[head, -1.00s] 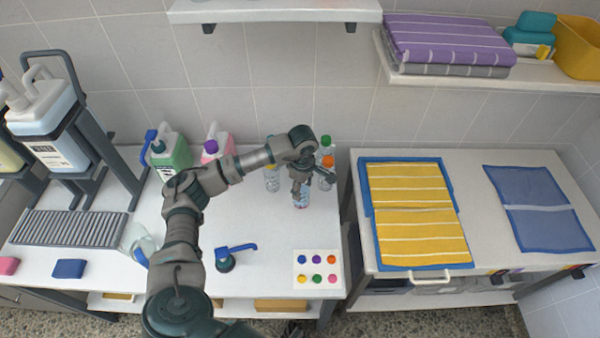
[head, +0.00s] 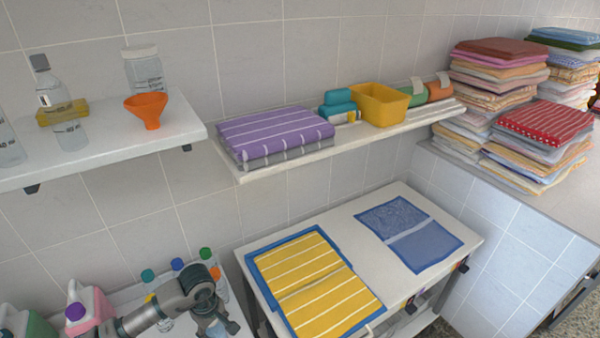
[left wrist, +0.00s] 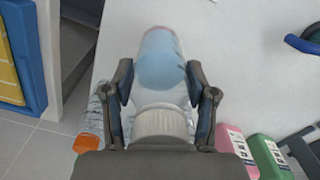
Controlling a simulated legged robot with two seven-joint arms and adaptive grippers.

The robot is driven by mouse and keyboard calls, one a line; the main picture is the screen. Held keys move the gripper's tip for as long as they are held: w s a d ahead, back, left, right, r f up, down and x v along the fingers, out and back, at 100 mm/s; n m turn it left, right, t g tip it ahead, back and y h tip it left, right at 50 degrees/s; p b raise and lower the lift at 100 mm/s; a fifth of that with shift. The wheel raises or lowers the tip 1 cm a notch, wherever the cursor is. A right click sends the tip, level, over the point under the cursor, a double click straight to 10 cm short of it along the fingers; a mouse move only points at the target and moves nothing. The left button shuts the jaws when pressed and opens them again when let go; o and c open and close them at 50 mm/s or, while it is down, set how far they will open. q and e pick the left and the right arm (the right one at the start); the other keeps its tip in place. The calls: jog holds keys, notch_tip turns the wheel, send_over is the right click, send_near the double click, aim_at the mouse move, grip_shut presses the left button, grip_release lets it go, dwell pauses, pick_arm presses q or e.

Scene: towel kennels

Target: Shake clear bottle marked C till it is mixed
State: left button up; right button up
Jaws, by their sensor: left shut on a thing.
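In the left wrist view my left gripper (left wrist: 162,95) is shut around a clear bottle (left wrist: 160,58) with a pale ribbed cap (left wrist: 163,125) and a bluish far end. No letter on the bottle can be read. In the head view my left gripper (head: 212,324) is at the lower edge, over the bench, and hides the bottle it holds. Bottles with green (head: 205,254), blue (head: 178,264) and teal (head: 147,276) caps stand behind it. An orange-capped bottle stands close beside it; its cap (left wrist: 87,143) also shows in the left wrist view. My right gripper is not in view.
A wall shelf (head: 110,158) above holds clear bottles, a jar (head: 145,72) and an orange funnel (head: 149,109). Pink (head: 92,308) and green jugs stand left. A cart (head: 350,220) right of the bench carries a yellow towel (head: 315,280). Towel stacks (head: 490,85) stand far right.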

pick_arm(q)
jog(key=shift+w+d+r+m, duration=0.15)
jog(key=shift+d+m, duration=0.35)
jog(key=shift+m, duration=0.7)
jog(key=m, duration=0.2)
jog(key=d+m, duration=0.1)
jog(key=m, duration=0.1)
jog(key=shift+w+d, duration=0.1)
jog(key=shift+d, duration=0.1)
notch_tip(320, 180, up, 6)
jog(key=d+m, duration=0.1)
jog(key=m, duration=0.3)
jog(key=shift+w+r, duration=0.25)
jog(key=f, duration=0.5)
jog(key=shift+s+d, duration=0.1)
jog(key=shift+s, duration=0.25)
jog(key=shift+c, duration=0.6)
notch_tip(320, 180, up, 5)
notch_tip(320, 180, down, 6)
jog(key=shift+w+f, duration=0.2)
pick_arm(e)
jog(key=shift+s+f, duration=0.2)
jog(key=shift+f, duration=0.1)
